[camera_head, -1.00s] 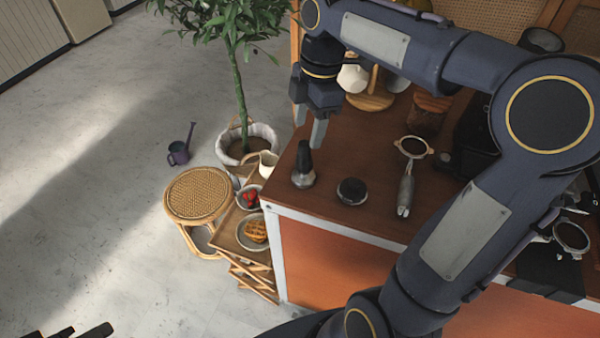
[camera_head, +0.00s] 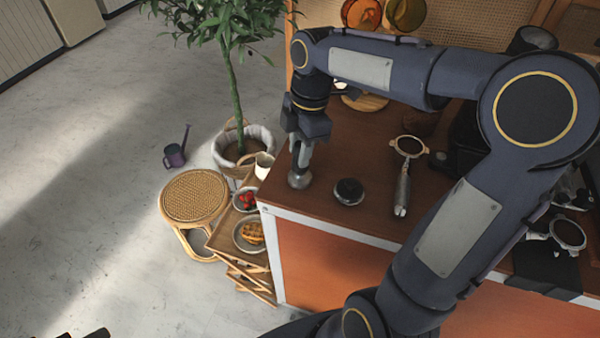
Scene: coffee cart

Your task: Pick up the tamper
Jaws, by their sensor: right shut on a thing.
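The tamper (camera_head: 300,181) stands upright near the left end of the brown counter (camera_head: 330,213). Its round metal base shows, and its dark handle is mostly hidden behind the fingers. My right gripper (camera_head: 300,162) points down over it and is shut on the handle. The base appears to rest on the counter. At the bottom left edge, a dark piece (camera_head: 95,334) that looks like the tips of my left gripper just shows; its jaws cannot be made out.
A dark round puck-like tool (camera_head: 349,191) stands right of the tamper. A portafilter (camera_head: 403,190) lies further right. A tiered wooden stand (camera_head: 250,262) with plates, a rattan stool (camera_head: 195,197) and a potted tree (camera_head: 236,100) stand left of the counter.

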